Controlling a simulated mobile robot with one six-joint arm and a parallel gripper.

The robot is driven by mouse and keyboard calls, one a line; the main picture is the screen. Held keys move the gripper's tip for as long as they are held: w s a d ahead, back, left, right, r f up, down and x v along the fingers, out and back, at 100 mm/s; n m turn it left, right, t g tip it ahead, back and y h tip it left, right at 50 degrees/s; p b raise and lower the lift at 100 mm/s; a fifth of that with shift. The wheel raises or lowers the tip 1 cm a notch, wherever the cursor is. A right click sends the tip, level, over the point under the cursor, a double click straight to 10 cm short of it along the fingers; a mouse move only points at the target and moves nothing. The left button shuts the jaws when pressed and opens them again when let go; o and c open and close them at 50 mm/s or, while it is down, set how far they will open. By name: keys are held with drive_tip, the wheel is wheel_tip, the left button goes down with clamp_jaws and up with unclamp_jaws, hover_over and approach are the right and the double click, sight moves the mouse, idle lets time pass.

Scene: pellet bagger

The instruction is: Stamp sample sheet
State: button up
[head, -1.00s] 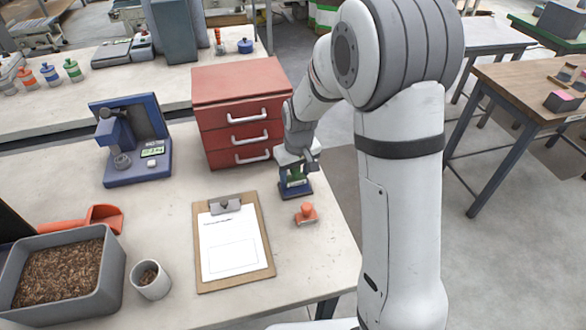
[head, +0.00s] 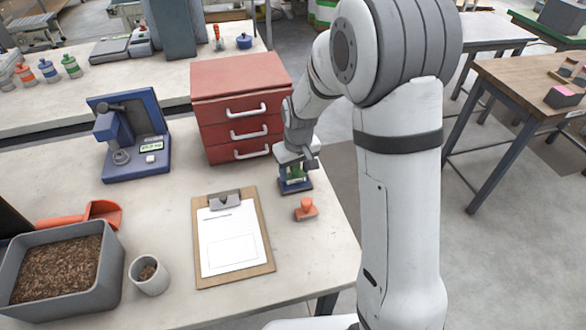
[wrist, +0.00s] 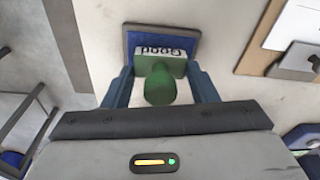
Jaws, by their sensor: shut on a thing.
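The sample sheet (head: 231,243) is a white page with an outlined box, held on a brown clipboard (head: 267,254) in the middle of the table. A green stamp (wrist: 160,85) with lettering on its block sits at a blue pad (wrist: 186,44) in the wrist view. My gripper (head: 294,172) is shut on the green stamp, over the blue pad near the drawers. I cannot tell if the stamp touches the pad. An orange stamp (head: 306,209) stands on the table just in front of the pad. The clipboard's edge also shows in the wrist view (wrist: 262,38).
A red drawer unit (head: 240,105) stands right behind the pad. A blue press-like device (head: 135,140) is at back left. A grey bin of pellets (head: 112,270), a small cup (head: 150,284) and an orange scoop (head: 95,213) are at left.

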drive_tip(key=shift+f+b, duration=0.45)
drive_tip(key=shift+f, duration=0.1)
idle(1.4)
drive_tip(key=shift+r, duration=0.15)
drive_tip(key=shift+r+p, duration=2.2)
drive_tip(key=shift+r, duration=1.25)
drive_tip(key=shift+s, duration=0.1)
